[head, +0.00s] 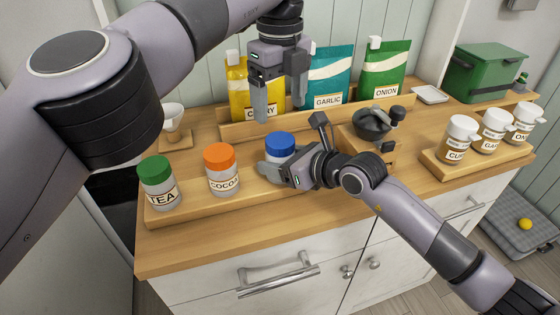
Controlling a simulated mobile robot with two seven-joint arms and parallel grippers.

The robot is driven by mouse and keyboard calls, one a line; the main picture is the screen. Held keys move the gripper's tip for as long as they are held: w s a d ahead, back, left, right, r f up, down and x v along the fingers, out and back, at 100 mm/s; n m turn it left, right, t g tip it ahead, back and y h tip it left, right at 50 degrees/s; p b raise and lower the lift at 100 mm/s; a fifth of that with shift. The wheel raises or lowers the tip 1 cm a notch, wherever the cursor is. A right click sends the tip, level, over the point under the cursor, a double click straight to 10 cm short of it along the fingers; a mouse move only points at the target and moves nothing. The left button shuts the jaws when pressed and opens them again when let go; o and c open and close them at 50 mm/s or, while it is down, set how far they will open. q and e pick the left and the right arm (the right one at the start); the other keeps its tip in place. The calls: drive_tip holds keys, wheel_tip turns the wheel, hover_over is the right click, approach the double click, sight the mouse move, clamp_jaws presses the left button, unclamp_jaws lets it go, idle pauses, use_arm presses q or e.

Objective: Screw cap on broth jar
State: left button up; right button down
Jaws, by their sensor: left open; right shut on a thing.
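A jar (278,160) with a blue cap (280,142) stands upright on the front wooden rack, right of the jars labelled TEA and COCOA. Its label is hidden behind my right gripper, so I cannot read whether it says broth. The blue cap sits on top of the jar; how tightly it is seated cannot be told. My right gripper (270,171) is shut around the jar's body from the right, below the cap. My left gripper (281,106) is open and empty, pointing down above the cap, with a gap between them.
The TEA jar (156,184) and COCOA jar (221,170) stand at the left on the rack (190,212). Yellow, teal GARLIC (328,80) and green ONION (385,70) pouches stand behind. A dark grinder (373,124) is close at right; white-capped jars stand farther right.

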sight(280, 140)
use_arm(q)
drive_tip(key=shift+f, duration=4)
drive_tip(key=c, duration=1.1)
drive_tip(key=m, duration=0.4)
drive_tip(key=shift+m, duration=0.4)
drive_tip(key=o, duration=1.2)
drive_tip(key=shift+o, duration=0.2)
drive_tip(key=shift+r, duration=3.8)
